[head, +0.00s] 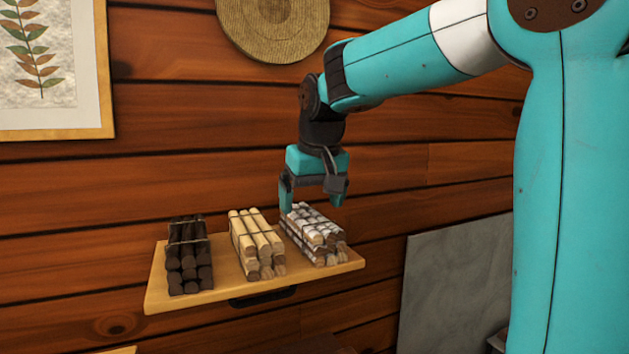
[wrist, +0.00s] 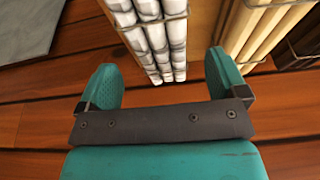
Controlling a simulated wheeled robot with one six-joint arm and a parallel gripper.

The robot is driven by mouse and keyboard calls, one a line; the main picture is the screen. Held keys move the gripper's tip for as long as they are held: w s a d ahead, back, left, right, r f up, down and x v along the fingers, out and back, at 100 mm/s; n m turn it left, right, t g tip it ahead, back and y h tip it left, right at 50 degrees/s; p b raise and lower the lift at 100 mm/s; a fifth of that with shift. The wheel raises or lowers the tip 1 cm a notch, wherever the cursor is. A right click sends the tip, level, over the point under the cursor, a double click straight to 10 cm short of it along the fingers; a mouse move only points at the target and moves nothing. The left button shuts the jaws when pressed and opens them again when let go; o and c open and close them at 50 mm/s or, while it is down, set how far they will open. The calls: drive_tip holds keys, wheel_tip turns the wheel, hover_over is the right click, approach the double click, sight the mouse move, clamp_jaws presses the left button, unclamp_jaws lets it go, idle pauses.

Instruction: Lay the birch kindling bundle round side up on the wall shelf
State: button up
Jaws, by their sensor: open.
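The birch kindling bundle (head: 313,235), white with dark marks and tied with thin bands, lies on the right part of the wall shelf (head: 215,295). Its log ends face the shelf's front edge. My gripper (head: 313,205) is open and empty, just above the back end of the birch bundle. In the wrist view the birch bundle (wrist: 155,35) shows beyond and between the two fingers (wrist: 160,85), apart from both. Which side of the bundle is round is too small to tell.
A pale kindling bundle (head: 257,245) lies close to the left of the birch one, and a dark bundle (head: 188,255) lies further left. A framed leaf picture (head: 50,70) and a round woven disc (head: 273,25) hang on the plank wall. A grey panel (head: 455,280) stands at lower right.

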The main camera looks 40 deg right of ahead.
drive_tip(key=v, duration=0.6)
drive_tip(key=shift+b, duration=0.3)
